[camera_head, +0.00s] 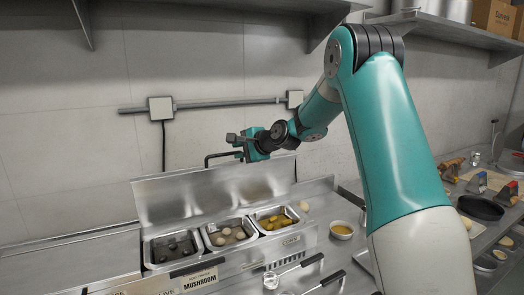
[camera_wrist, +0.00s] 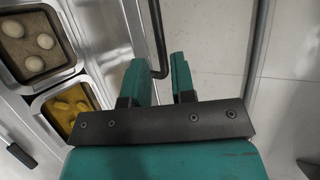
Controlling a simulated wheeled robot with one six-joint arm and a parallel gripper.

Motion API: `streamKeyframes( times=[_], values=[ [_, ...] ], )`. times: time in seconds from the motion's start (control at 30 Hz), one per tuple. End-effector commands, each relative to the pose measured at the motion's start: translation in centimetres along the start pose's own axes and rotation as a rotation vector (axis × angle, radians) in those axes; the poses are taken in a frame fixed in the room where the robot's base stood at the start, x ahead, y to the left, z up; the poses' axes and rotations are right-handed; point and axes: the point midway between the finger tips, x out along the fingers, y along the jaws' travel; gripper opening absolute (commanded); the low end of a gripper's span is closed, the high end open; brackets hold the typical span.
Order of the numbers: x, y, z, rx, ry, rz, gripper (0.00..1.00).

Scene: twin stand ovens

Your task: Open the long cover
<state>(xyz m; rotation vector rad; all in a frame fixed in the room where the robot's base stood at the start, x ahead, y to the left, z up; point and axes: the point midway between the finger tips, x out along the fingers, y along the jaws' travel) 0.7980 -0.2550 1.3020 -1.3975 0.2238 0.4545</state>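The long steel cover (camera_head: 215,190) stands raised, nearly upright, behind an open row of three food trays. Its dark bar handle (camera_head: 222,156) sticks out near the top edge. My gripper (camera_head: 238,141) is at the handle's right end, above the cover. In the wrist view the two green fingers of my gripper (camera_wrist: 159,72) are apart. The black handle (camera_wrist: 158,35) runs down to a bend in the gap between them, with space on both sides. I cannot tell how deep the handle lies between the fingers.
A flat steel panel (camera_head: 85,258) lies left of the trays. A small bowl (camera_head: 342,230) and black-handled utensils (camera_head: 300,264) are on the right and front. A wall conduit (camera_head: 225,103) runs behind my gripper; a shelf (camera_head: 440,29) hangs above.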

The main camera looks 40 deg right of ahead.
Motion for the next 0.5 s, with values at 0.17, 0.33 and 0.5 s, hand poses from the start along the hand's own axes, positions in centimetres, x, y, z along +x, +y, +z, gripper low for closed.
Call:
streamKeyframes(
  times=[0.17,0.33,0.5],
  values=[
    [-4.7,0.3,-0.3,0.000,0.005,-0.004,0.24],
    [-8.3,0.3,-0.2,0.001,0.004,-0.003,0.24],
    [-10.4,0.1,-0.1,0.001,0.002,-0.003,0.24]
  ],
)
